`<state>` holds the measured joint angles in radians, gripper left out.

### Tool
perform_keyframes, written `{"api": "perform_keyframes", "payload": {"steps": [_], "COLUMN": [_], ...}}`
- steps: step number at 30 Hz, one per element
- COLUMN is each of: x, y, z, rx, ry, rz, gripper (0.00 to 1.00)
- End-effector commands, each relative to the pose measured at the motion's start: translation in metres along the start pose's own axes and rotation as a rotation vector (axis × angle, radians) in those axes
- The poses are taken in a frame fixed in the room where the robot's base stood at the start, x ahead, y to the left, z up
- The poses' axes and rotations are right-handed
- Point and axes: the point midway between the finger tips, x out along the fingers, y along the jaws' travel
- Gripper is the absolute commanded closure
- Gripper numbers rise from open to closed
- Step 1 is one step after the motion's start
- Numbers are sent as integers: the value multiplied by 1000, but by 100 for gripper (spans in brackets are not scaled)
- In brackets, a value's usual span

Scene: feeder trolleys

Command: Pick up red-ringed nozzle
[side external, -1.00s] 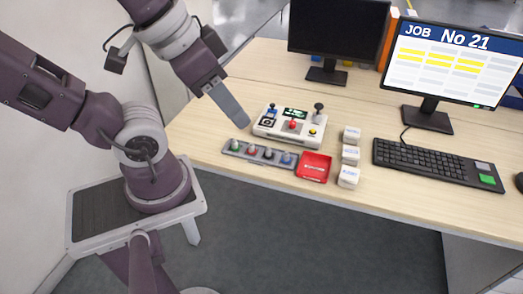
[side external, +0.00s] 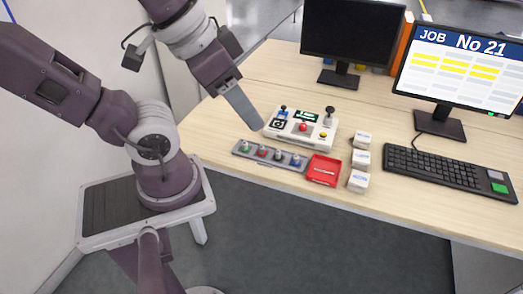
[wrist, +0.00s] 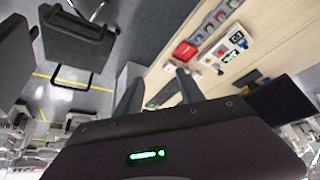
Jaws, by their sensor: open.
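The red-ringed nozzle (side external: 261,151) stands upright in a grey holder (side external: 251,157), second from the left, between a green-ringed nozzle (side external: 244,146) and a dark-ringed one (side external: 278,156). A blue-ringed nozzle (side external: 296,160) stands at the holder's right end. My gripper (side external: 257,126) points down above and behind the holder, beside the control box, apart from the nozzles. In the wrist view its two fingers (wrist: 159,86) are spread, with nothing between them.
A red tray (side external: 323,170) adjoins the holder's right end. Behind is a white control box (side external: 302,129) with upright knobs. Three white boxes (side external: 360,159), a keyboard (side external: 448,174) and two monitors (side external: 350,32) stand further right. The bench front edge lies just before the holder.

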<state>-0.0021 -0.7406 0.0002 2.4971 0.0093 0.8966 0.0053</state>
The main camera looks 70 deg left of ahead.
Motion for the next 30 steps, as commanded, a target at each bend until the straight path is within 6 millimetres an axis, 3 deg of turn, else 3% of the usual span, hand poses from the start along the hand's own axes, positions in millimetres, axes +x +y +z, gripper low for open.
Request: {"api": "perform_keyframes", "payload": {"steps": [2,4,8,11,15,18,21,30], "x": [10,30,88,144,233,287,321,360], "y": [-14,-41,-108,-157,-213,-236,-247,-259], "z": [-11,-29,-62,-72,-55,-27,-2,24], "rx": [49,155,469,744,1139,1368,1520,1606], "ry": [-35,-101,-275,-417,-588,-653,-677,-683], "rz": [-51,-133,-266,-287,-190,-72,28,91], "gripper": [55,55,55,55,55,55,55,55]}}
